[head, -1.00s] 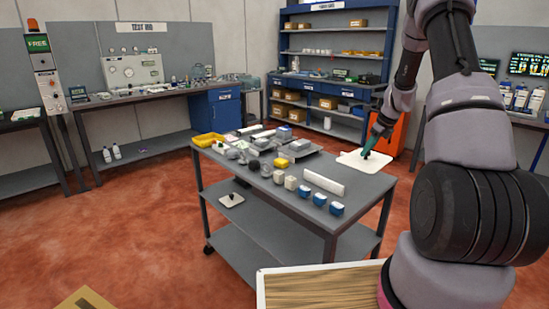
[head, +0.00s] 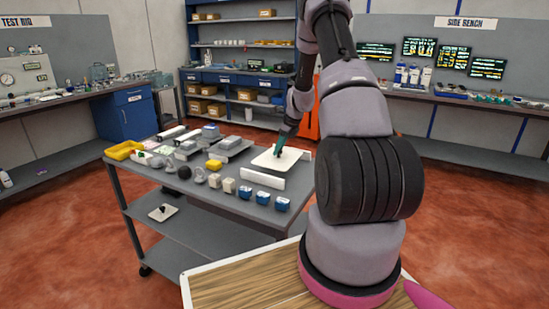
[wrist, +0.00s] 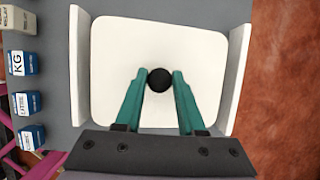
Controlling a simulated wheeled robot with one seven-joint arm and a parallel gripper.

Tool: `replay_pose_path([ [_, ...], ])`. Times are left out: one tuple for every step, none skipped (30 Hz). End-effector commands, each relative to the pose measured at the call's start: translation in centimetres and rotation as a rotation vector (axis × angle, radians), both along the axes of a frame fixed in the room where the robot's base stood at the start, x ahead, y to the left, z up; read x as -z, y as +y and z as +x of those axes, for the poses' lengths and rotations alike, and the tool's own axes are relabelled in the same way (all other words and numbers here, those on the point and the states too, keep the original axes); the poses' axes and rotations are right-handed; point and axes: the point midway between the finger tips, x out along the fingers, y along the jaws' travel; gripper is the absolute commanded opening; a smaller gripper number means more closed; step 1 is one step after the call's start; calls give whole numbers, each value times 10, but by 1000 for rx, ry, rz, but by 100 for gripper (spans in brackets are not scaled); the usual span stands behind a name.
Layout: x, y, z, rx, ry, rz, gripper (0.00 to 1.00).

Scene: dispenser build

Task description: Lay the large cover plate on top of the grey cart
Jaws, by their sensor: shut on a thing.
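The large cover plate is a white rounded plate (head: 268,160) with a black knob, at the right part of the grey cart's top (head: 250,213). My gripper (head: 279,150) is above its middle. In the wrist view the teal fingers of my gripper (wrist: 159,85) are shut on the black knob of the plate (wrist: 120,55). There the plate lies between two upright white panels, left (wrist: 78,65) and right (wrist: 238,80). The cart top shows below it. Whether the plate touches the cart top cannot be told.
Blue boxes (head: 282,204), cream blocks (head: 228,185), a yellow tray (head: 124,150) and grey parts crowd the cart's left and front. A smaller white plate with a knob (head: 163,212) lies on the lower shelf. An orange cabinet (head: 309,118) stands behind my arm.

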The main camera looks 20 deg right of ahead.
Motion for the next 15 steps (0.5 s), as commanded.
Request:
replay_pose_path([
  [4,0,0,1,-1,1,0],
  [5,0,0,1,-1,1,0],
  [8,0,0,2,0,1,0],
  [10,0,0,2,0,1,0],
  [14,0,0,2,0,1,0],
  [20,0,0,2,0,2,0],
  [24,0,0,2,2,2,0],
  [29,0,0,2,1,2,0],
  [35,-1,0,3,1,1,0],
  [38,0,0,1,1,1,0],
  [41,0,0,1,0,2,0],
  [42,0,1,0,-2,1,0],
  [42,0,1,1,-3,0,0],
  [41,0,1,0,-3,-1,0],
  [41,0,1,0,-3,-1,0],
])
